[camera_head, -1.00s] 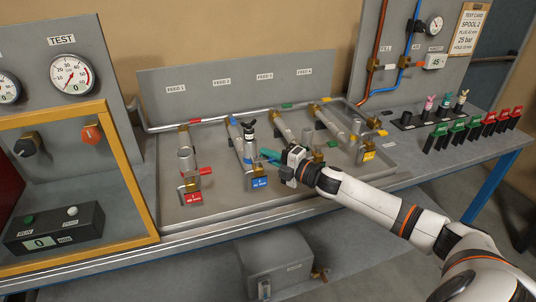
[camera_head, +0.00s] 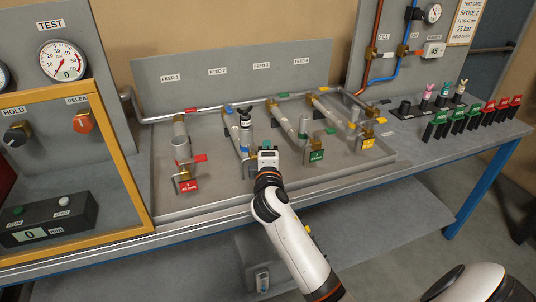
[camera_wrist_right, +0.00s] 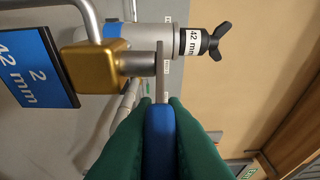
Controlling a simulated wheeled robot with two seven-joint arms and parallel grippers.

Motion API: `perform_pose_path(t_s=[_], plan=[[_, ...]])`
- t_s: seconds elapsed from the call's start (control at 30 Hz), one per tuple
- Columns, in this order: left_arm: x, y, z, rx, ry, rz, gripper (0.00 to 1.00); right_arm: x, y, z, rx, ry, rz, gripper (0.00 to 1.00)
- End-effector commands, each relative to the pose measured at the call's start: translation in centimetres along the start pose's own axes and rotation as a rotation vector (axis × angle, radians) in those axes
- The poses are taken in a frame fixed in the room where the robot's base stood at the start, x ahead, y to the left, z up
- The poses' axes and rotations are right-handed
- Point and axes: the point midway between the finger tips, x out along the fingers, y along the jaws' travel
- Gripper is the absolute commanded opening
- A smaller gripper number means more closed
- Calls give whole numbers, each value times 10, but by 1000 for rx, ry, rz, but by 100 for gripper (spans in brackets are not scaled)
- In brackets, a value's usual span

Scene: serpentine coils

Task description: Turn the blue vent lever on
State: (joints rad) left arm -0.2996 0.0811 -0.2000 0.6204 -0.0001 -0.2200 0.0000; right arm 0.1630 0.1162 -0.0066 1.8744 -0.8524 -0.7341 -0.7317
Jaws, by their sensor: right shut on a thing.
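The blue vent lever (camera_wrist_right: 159,135) shows in the right wrist view as a blue handle on a flat metal stem. The stem joins a brass valve block (camera_wrist_right: 95,66) beside a blue tag (camera_wrist_right: 38,75) reading 2, 42 mm. My right gripper (camera_wrist_right: 158,120) has its green fingers closed on both sides of the handle. In the head view my right gripper (camera_head: 267,158) is at the front of the second feed pipe and hides the lever and tag. A black wing-knob plug (camera_head: 246,118) marked 42 mm stands upright there. My left gripper is out of view.
The red-tagged spool (camera_head: 183,165) is to the left; the green-tagged (camera_head: 317,156) and yellow-tagged (camera_head: 367,144) ones are to the right. A yellow-framed panel (camera_head: 140,190) stands at the left. Red and green clamps (camera_head: 470,120) line the right end.

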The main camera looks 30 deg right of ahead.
Motion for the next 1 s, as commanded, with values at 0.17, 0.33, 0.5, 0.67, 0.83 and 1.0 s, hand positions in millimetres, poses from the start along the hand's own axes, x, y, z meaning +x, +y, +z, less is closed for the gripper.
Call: perform_pose_path(t_s=[0.17, 0.33, 0.5, 0.67, 0.83, 1.0], plan=[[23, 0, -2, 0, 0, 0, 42, -5, 6, 5, 6, 140, 4, 0], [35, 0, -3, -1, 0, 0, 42, -8, 5, 7, 4, 243, 2, 0], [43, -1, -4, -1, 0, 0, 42, -9, 4, 8, 1, 311, 2, 0], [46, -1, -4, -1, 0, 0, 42, -10, 2, 9, 1, 346, 2, 0], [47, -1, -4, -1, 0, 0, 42, -10, 1, 9, -1, 358, 1, 0], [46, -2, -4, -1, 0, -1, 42, -10, 1, 9, -1, 358, 1, 0]])
